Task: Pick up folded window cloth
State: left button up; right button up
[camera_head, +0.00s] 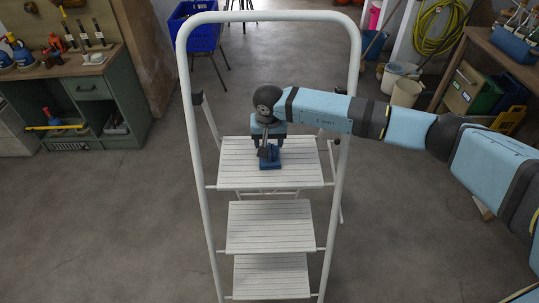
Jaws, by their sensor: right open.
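The folded window cloth (270,166) is a small dark blue bundle lying on the top step of a white stepladder (230,178). My right arm reaches in from the right, and my right gripper (268,148) points down right over the cloth. Its fingers are apart, close to the cloth's back part. The gripper partly hides the cloth, and I cannot tell whether the fingers touch it. My left gripper is not in view.
The ladder's white rail loops up around the top step. A green workbench (95,85) with tools stands at the left. A blue crate (193,30) is behind the ladder. Buckets (406,92) and a wooden shelf stand at the right. The floor around the ladder is mostly clear.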

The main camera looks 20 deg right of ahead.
aim_at(270, 150)
jog(key=f, duration=0.3)
jog(key=w+f+p, duration=0.1)
jog(key=f, duration=0.1)
jog(key=shift+d, duration=0.3)
jog(key=shift+s, duration=0.1)
jog(key=shift+c, duration=0.2)
jog(key=c, duration=1)
